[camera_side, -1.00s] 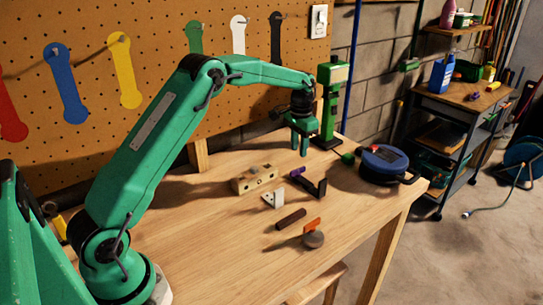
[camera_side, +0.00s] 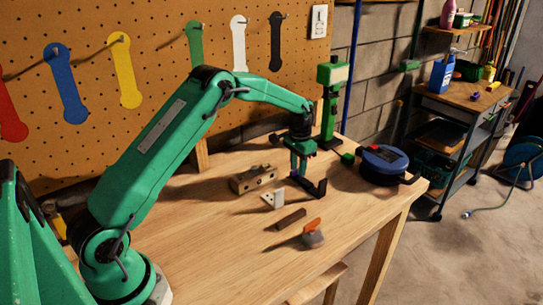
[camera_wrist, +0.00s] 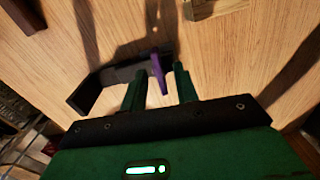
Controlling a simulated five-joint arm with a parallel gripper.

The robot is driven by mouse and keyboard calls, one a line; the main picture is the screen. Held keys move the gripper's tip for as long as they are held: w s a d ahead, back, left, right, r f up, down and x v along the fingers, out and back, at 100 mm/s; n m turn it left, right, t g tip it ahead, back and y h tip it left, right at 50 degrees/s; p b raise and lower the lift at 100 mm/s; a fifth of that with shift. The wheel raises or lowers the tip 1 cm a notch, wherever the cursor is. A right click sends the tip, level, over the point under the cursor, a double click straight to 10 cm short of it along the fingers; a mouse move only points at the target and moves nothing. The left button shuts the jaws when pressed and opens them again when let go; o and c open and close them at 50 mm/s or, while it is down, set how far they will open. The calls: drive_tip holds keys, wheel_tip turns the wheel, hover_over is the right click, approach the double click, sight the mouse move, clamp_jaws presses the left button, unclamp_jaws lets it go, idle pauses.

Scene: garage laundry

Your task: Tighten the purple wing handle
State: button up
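The purple wing handle (camera_wrist: 158,72) stands between my two fingertips in the wrist view, beside a black angled bracket (camera_wrist: 88,92). My gripper (camera_wrist: 160,82) is open around it. A gap shows on the handle's left, and a narrower one on its right. In the side view my gripper (camera_side: 301,170) points down low over the workbench, and its fingers hide most of the handle. The black bracket (camera_side: 320,189) shows just right of the fingers. Whether the fingers touch the handle is not clear.
On the workbench (camera_side: 215,240) are a wooden block with holes (camera_side: 252,180), a pale angled piece (camera_side: 273,199), a dark bar (camera_side: 290,219) and an orange-and-grey tool (camera_side: 313,235). A green post (camera_side: 329,110) and a blue round device (camera_side: 384,160) stand behind. The front left is clear.

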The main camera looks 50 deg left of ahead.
clamp_jaws()
drive_tip(key=shift+m, duration=0.4)
drive_tip(key=m, duration=0.3)
drive_tip(key=shift+r, duration=0.1)
idle(1.0)
